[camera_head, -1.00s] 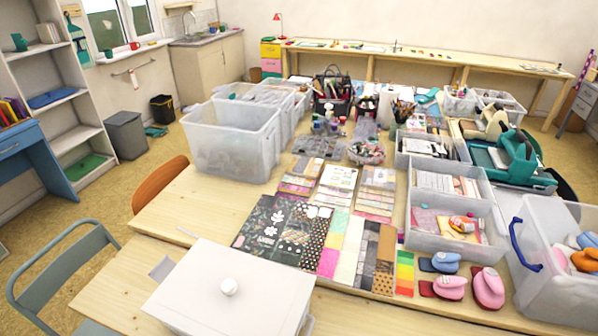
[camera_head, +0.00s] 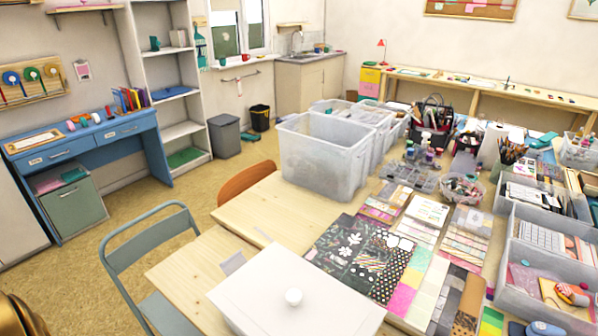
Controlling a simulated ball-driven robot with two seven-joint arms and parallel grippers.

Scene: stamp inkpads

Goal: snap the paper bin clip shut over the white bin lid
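A small grey flap (camera_head: 233,263) sticks out beside the lid's left edge, over the wooden table. It may be the bin's clip; it looks swung outward, away from the lid. Any clip on the other sides is hidden or out of frame. A dark gold rounded part at the bottom left corner seems to be mine. No gripper fingers show.
The wooden table (camera_head: 250,215) is bare left of the patterned paper sheets (camera_head: 355,258). Clear plastic bins (camera_head: 325,160) stand farther back. A grey-green chair (camera_head: 150,235) and an orange-brown chair (camera_head: 245,180) stand at the table's left side. A blue desk (camera_head: 90,140) is at the left wall.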

